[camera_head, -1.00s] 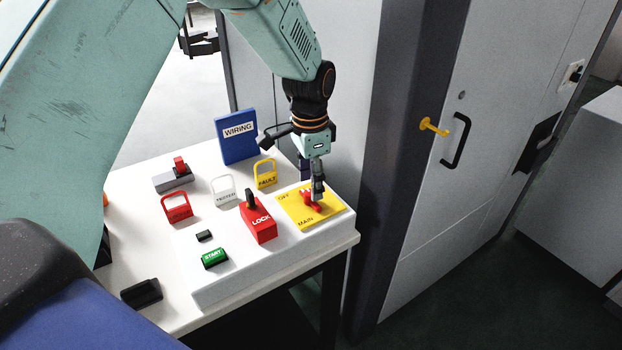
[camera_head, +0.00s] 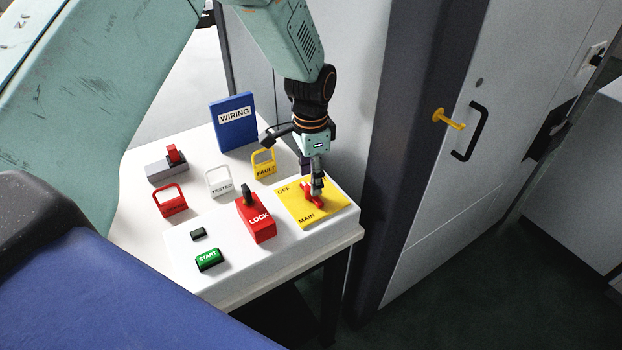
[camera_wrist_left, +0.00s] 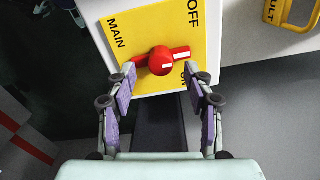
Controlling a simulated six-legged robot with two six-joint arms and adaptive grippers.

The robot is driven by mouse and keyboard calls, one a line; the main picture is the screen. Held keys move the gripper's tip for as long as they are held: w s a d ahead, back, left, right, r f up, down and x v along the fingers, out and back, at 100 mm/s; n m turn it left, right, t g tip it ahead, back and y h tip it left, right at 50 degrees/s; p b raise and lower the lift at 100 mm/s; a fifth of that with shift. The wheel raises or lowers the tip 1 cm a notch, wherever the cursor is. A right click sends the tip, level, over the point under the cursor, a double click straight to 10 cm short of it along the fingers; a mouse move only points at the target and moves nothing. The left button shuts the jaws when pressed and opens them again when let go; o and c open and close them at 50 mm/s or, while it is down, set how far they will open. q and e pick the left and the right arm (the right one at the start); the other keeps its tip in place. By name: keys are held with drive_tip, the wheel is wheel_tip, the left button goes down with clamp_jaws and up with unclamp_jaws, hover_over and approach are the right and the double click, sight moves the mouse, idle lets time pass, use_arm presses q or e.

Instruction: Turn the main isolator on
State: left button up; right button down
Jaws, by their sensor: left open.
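The main isolator is a red rotary handle (camera_head: 311,195) on a yellow plate (camera_head: 292,213) marked OFF and MAIN, at the right end of the white panel. In the left wrist view the red handle (camera_wrist_left: 162,60) has a round hub and a bar lying roughly across the picture, with a white mark toward the right. Part of the ON label is hidden by a finger. My left gripper (camera_head: 317,185) points down over the handle. In the left wrist view its fingers (camera_wrist_left: 160,88) are apart, either side of the handle's near side. I cannot tell whether they touch it. My right gripper is not seen.
Left of the plate stand a red LOCK block (camera_head: 258,222), a green START button (camera_head: 208,259) and red, white TESTED and yellow FAULT tags. A blue WIRING folder (camera_head: 234,124) stands behind. A grey cabinet door with a black handle (camera_head: 471,131) is at the right.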

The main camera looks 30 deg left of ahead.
use_arm(q)
wheel_tip(320, 180, down, 2)
drive_tip(key=shift+w+d+f, duration=0.1)
drive_tip(key=shift+f, duration=0.3)
drive_tip(key=shift+c, duration=0.3)
drive_tip(key=c, duration=0.4)
clamp_jaws()
